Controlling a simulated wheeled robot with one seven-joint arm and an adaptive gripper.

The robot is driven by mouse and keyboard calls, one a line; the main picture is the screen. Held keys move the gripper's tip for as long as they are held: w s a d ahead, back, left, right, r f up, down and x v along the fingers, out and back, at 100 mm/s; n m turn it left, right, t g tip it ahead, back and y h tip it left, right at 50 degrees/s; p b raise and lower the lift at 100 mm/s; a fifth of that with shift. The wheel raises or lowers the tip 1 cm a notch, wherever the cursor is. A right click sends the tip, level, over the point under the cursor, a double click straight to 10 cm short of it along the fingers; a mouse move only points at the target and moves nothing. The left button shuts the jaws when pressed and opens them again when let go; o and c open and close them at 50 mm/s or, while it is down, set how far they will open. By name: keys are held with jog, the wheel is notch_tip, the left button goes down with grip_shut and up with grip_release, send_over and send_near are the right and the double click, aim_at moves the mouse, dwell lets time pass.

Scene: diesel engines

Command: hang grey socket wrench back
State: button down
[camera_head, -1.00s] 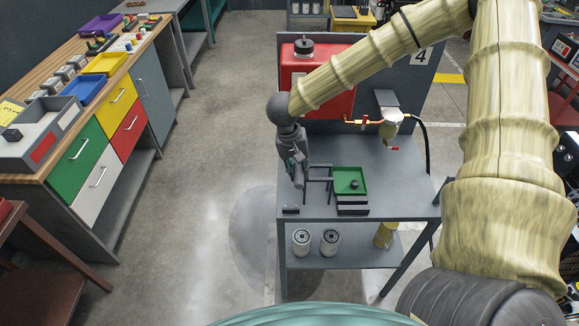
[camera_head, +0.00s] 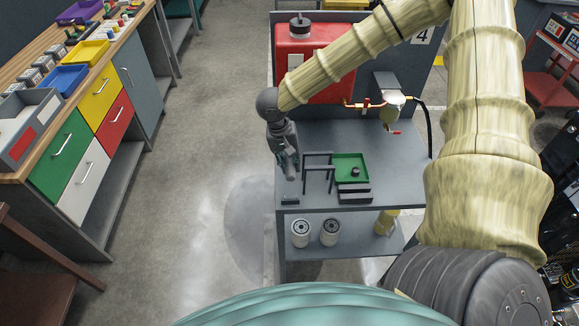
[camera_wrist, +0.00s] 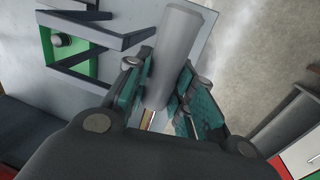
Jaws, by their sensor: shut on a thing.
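My gripper (camera_head: 289,170) hangs over the left part of the grey work table, just left of a dark rack of thin bars (camera_head: 318,168). In the wrist view, my gripper (camera_wrist: 165,98) is shut on the grey socket wrench (camera_wrist: 176,50), seen as a plain grey cylinder between the teal finger pads. The wrench's other end is hidden by the gripper. In the wrist view the rack's bars (camera_wrist: 95,42) lie left of the wrench, apart from it in the picture. In the head view the wrench cannot be told from the gripper.
A green tray (camera_head: 343,181) with a small dark round part stands right of the rack, and dark blocks (camera_head: 353,193) lie in front. A red tank (camera_head: 310,65) and copper pipe fittings (camera_head: 370,104) stand behind.

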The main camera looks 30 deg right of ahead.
jog(key=shift+s+f, duration=0.15)
jog(key=shift+f, duration=0.35)
jog(key=shift+f+b, duration=0.1)
jog(key=shift+b, duration=0.2)
notch_tip(320, 180, down, 4)
jog(key=b, duration=0.5)
jog(key=shift+f, duration=0.15)
jog(key=shift+f+b, duration=0.35)
jog(key=shift+f, duration=0.95)
jog(key=shift+f+p, duration=0.65)
jog(key=shift+p, duration=0.15)
dwell(0.5)
jog(key=shift+p, duration=0.4)
dwell(0.7)
jog(key=c, duration=0.8)
grip_release()
jog(key=shift+f, duration=0.1)
